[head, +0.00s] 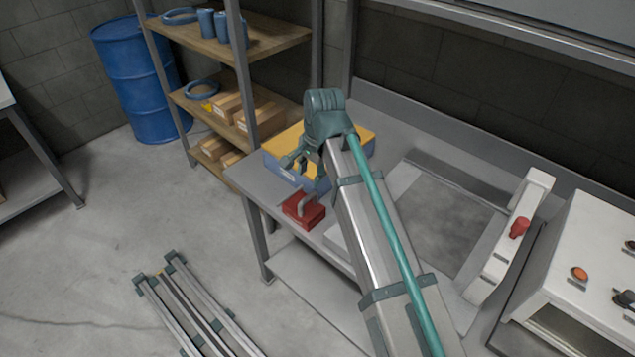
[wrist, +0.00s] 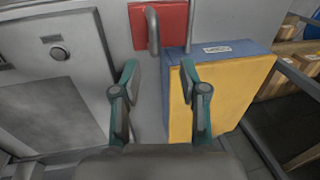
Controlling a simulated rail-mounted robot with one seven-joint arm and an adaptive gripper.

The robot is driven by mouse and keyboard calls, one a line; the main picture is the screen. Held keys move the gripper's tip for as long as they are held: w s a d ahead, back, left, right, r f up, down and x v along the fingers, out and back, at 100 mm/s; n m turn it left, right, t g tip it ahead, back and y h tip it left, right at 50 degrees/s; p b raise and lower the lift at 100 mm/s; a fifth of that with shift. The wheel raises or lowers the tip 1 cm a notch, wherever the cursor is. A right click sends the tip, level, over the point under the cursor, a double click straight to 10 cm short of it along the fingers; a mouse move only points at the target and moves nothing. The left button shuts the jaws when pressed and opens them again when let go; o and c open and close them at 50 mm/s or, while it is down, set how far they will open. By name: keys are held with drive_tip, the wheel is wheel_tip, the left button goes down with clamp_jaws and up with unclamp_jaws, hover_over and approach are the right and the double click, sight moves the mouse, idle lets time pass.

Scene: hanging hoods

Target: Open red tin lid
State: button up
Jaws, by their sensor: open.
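The red tin (head: 303,211) stands on the grey bench top near its front left corner, with a grey bar handle (head: 307,203) on it. In the wrist view the red tin (wrist: 174,24) is at the top, with the handle (wrist: 152,30) in front of it. The lid looks closed, though its seam is too small to make out. My gripper (head: 294,161) is above the bench, behind the tin and over the blue and yellow box. In the wrist view my gripper (wrist: 161,73) has its fingers apart with nothing between them, short of the handle.
A blue and yellow box (head: 284,144) lies beside the tin; it also shows in the wrist view (wrist: 230,85), close to one finger. A shelf rack (head: 270,39) and blue barrel (head: 139,80) stand behind. A white machine with a red knob (head: 519,228) is at right.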

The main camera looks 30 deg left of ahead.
sight(310, 196)
drive_tip(key=f, duration=0.3)
drive_tip(key=f+p, duration=0.1)
drive_tip(key=f, duration=0.2)
drive_tip(key=w+f+p, duration=0.1)
drive_tip(key=f, duration=0.2)
drive_tip(key=shift+a, duration=0.4)
clamp_jaws()
